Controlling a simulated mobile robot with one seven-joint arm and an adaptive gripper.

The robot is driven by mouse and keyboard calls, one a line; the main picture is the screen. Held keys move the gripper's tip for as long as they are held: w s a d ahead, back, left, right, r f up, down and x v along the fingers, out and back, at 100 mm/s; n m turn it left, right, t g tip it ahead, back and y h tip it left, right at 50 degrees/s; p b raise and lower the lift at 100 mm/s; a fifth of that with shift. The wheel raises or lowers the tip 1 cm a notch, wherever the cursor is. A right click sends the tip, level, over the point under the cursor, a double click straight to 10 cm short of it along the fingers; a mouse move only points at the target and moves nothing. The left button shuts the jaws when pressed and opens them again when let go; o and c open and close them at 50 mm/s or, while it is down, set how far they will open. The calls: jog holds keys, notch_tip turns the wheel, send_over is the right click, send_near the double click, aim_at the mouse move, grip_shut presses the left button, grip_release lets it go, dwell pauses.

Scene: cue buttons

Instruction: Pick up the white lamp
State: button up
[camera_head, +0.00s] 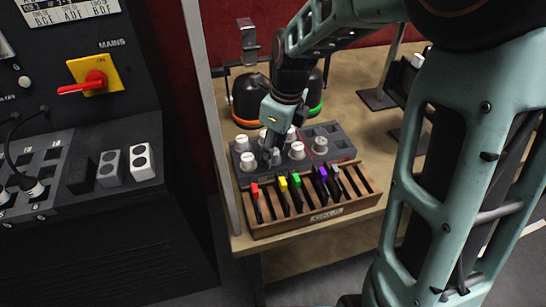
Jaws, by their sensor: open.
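Several white lamps stand in a dark grey slotted tray (345,153) on the wooden table. One white lamp (248,162) is at the front left of the tray, with another white lamp (241,143) behind it. Other white lamps (297,150) (320,144) stand to the right of my gripper. My gripper (268,156) points down over the left half of the tray, among the lamps. It is open, but its fingers are small and dark here. I cannot tell whether a lamp sits between them; my wrist and fingers hide part of the tray.
A wooden rack (325,213) with several colour-tipped items stands in front of the tray. Black domes with an orange rim (250,100) and a green rim (316,92) stand behind. A metal post (217,140) and a dark control panel (100,215) are at left.

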grip_shut()
jog(key=shift+r, duration=0.15)
notch_tip(320, 180, up, 10)
dwell(0.6)
jog(key=shift+p, duration=0.3)
notch_tip(320, 180, up, 7)
jog(key=p, duration=0.6)
dwell(0.6)
